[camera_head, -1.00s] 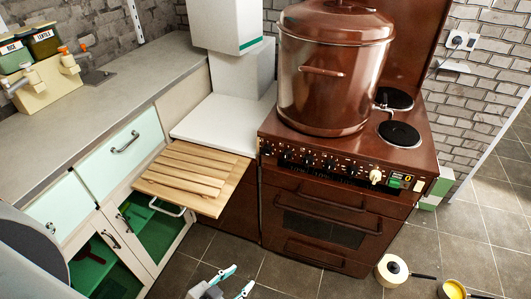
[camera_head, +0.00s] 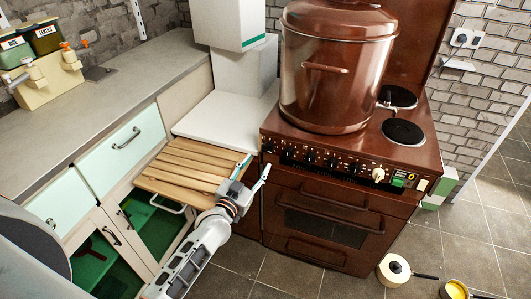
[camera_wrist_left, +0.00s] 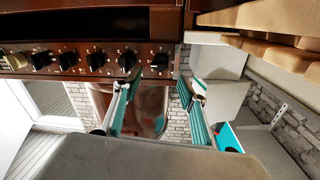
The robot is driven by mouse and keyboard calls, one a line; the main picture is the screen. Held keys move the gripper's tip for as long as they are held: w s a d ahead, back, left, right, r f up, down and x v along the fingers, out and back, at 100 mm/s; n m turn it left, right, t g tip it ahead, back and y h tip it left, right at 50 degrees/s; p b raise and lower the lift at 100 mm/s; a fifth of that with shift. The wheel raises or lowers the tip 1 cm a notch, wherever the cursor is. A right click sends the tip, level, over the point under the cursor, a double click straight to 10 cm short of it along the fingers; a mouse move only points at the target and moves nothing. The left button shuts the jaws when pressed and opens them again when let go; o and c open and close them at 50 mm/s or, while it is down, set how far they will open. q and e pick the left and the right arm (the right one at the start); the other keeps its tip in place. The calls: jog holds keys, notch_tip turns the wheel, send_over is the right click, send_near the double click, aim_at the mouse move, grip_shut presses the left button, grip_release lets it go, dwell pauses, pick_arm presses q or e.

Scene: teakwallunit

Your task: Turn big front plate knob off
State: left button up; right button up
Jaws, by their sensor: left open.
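The brown stove (camera_head: 330,215) has a row of black knobs (camera_head: 309,159) with a cream knob (camera_head: 378,174) toward the right end. I cannot tell which knob is the front plate's or read its setting. My left gripper (camera_head: 255,167) is open and empty, in front of the stove's left end, near the leftmost knobs. In the left wrist view, the open fingers (camera_wrist_left: 160,92) point at the panel, with black knobs (camera_wrist_left: 127,62) beyond the tips; no contact shows. My right gripper is not in view.
A wooden slatted board (camera_head: 190,175) sticks out just left of the gripper. A large brown pot (camera_head: 320,85) covers the stove's left side; black plates (camera_head: 403,132) show at right. A cream pan (camera_head: 394,269) lies on the floor. The floor before the stove is mostly clear.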

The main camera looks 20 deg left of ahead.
aim_at(268, 148)
pick_arm(q)
jog(key=w+b, duration=0.1)
jog(key=w, duration=0.6)
jog(key=shift+w+d, duration=0.25)
jog(key=shift+w, duration=0.1)
jog(key=c, duration=1.1)
